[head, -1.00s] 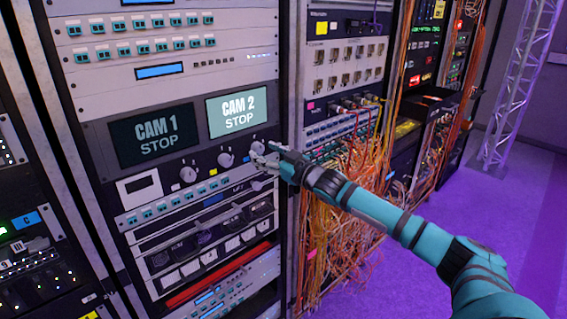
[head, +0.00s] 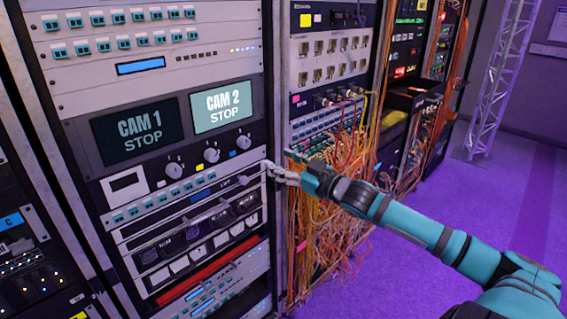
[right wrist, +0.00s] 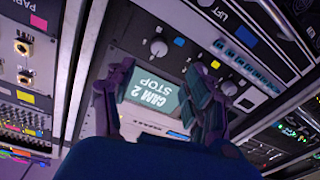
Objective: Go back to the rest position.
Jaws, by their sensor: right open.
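My right gripper (head: 272,171) is open and empty in front of the rack, below and to the right of the knobs (head: 211,155). Its arm comes in from the lower right. In the right wrist view the two fingers of my right gripper (right wrist: 163,100) stand apart, with the CAM 2 screen (right wrist: 155,82) showing between and beyond them. In the head view the lit CAM 2 screen (head: 222,108) reads STOP, and the darker CAM 1 screen (head: 137,132) also reads STOP. My left gripper is not in view.
A neighbouring rack (head: 330,75) has loose orange cables (head: 335,210) hanging close behind my right forearm. A metal truss (head: 497,80) stands at the back right. The purple floor (head: 430,225) is open on the right.

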